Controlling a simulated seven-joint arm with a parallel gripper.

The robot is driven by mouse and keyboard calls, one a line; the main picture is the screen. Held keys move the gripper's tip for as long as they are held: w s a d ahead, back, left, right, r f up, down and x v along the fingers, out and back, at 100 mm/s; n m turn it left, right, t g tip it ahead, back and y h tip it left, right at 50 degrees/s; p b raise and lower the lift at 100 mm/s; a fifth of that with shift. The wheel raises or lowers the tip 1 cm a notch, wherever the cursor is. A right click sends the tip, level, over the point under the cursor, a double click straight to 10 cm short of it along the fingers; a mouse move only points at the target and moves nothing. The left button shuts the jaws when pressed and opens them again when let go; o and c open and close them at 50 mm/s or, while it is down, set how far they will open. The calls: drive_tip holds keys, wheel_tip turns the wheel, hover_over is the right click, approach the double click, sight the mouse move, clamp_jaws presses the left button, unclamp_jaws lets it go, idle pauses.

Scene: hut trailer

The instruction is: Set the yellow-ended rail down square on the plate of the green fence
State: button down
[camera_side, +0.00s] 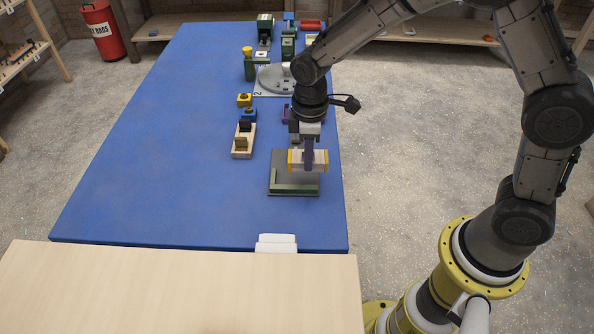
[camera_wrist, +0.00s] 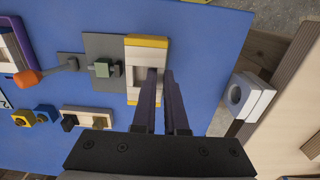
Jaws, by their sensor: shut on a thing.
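The yellow-ended rail (camera_side: 298,166) is pale with a yellow block at each end; it also shows in the wrist view (camera_wrist: 147,53). My gripper (camera_side: 309,167) is shut on the rail's middle; its dark purple fingers also show in the wrist view (camera_wrist: 160,75). The rail lies crosswise over the grey plate (camera_side: 282,177), roughly parallel to the green fence (camera_side: 296,188) along the plate's near edge. Whether it touches the plate I cannot tell. In the wrist view part of the plate (camera_wrist: 92,43) shows left of the rail; the near fence seems hidden.
A wooden block with dark and tan pieces (camera_side: 243,144) stands left of the plate, with blue and yellow pieces (camera_side: 247,108) behind it. A grey disc (camera_side: 275,79) and green fixtures lie farther back. The blue table's left side is clear. A white piece (camera_side: 276,243) sits at its near edge.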

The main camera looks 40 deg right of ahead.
sight(297, 157)
drive_tip(key=w+f, duration=0.3)
drive_tip(key=shift+a+f, duration=0.25)
drive_tip(key=shift+a, duration=0.1)
drive_tip(key=shift+f, duration=1.45)
drive_tip(key=shift+s+f, duration=0.1)
drive_tip(key=shift+f, duration=0.15)
